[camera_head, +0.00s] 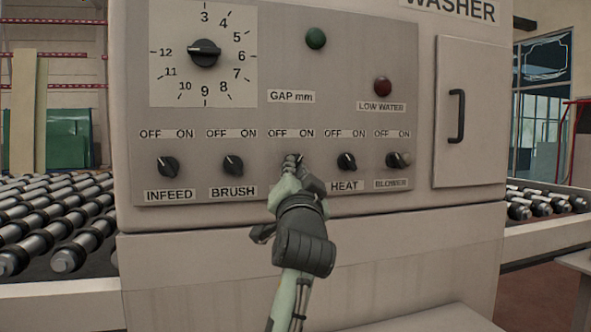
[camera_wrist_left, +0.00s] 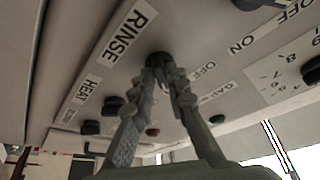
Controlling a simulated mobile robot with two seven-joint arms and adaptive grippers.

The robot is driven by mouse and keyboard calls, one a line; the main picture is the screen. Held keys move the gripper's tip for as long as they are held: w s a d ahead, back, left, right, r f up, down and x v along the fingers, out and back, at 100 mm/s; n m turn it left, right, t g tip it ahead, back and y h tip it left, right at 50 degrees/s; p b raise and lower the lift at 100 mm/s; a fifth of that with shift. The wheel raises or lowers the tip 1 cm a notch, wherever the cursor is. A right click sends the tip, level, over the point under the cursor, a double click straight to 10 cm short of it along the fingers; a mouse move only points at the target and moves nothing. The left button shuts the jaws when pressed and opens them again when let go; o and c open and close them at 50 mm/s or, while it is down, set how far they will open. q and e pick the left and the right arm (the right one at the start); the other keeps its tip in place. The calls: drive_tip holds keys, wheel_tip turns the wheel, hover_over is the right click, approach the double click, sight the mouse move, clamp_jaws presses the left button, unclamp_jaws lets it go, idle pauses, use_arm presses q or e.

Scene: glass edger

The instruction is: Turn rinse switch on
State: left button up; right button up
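The rinse switch is the middle black knob in the row of switches on the washer's panel (camera_head: 345,110). In the head view my left gripper (camera_head: 292,160) covers most of this knob and its label. In the left wrist view the dark rinse knob (camera_wrist_left: 158,59) sits at the fingertips of my left gripper (camera_wrist_left: 166,72), beside the RINSE label (camera_wrist_left: 130,34). The two fingers converge on it, one on each side, and appear closed on it. Which way the knob points is hidden. My right gripper is in neither view.
The infeed (camera_head: 168,167) and brush (camera_head: 233,165) knobs are to the left; the heat (camera_head: 347,162) and blower (camera_head: 398,160) knobs are close on the right. A dial (camera_head: 205,53), green lamp (camera_head: 316,38) and red lamp (camera_head: 382,86) are above. Roller conveyors (camera_head: 55,220) flank the washer.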

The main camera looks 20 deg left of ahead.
use_arm(q)
drive_tip(key=shift+o, duration=1.3)
drive_tip(key=shift+s, duration=0.1)
drive_tip(key=v, duration=0.7)
drive_tip(key=shift+s+d+f, duration=0.1)
drive_tip(key=shift+d+f, duration=0.05)
